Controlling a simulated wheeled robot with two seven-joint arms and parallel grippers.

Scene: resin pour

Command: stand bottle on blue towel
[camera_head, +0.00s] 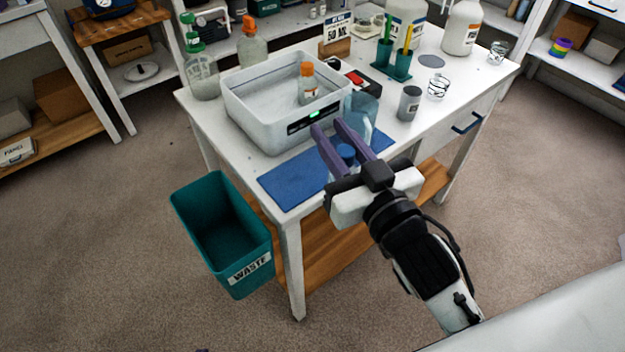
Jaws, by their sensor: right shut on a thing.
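The blue towel (289,182) lies flat along the front left edge of the white table. My right gripper (328,126), with purple fingers, reaches over the towel's right part. It is shut on a bottle with a blue cap (346,152); the cap shows between the fingers. The bottle's body is mostly hidden by the gripper, so I cannot tell whether its base touches the towel. Another bottle with an orange cap (307,85) stands in the white basin. My left gripper is not in view.
The white basin (248,116) stands just behind the towel. A clear bluish container (363,108) is right behind my fingers. A grey cylinder (409,103) and a small glass (438,86) stand to the right. A teal waste bin (239,262) is on the floor.

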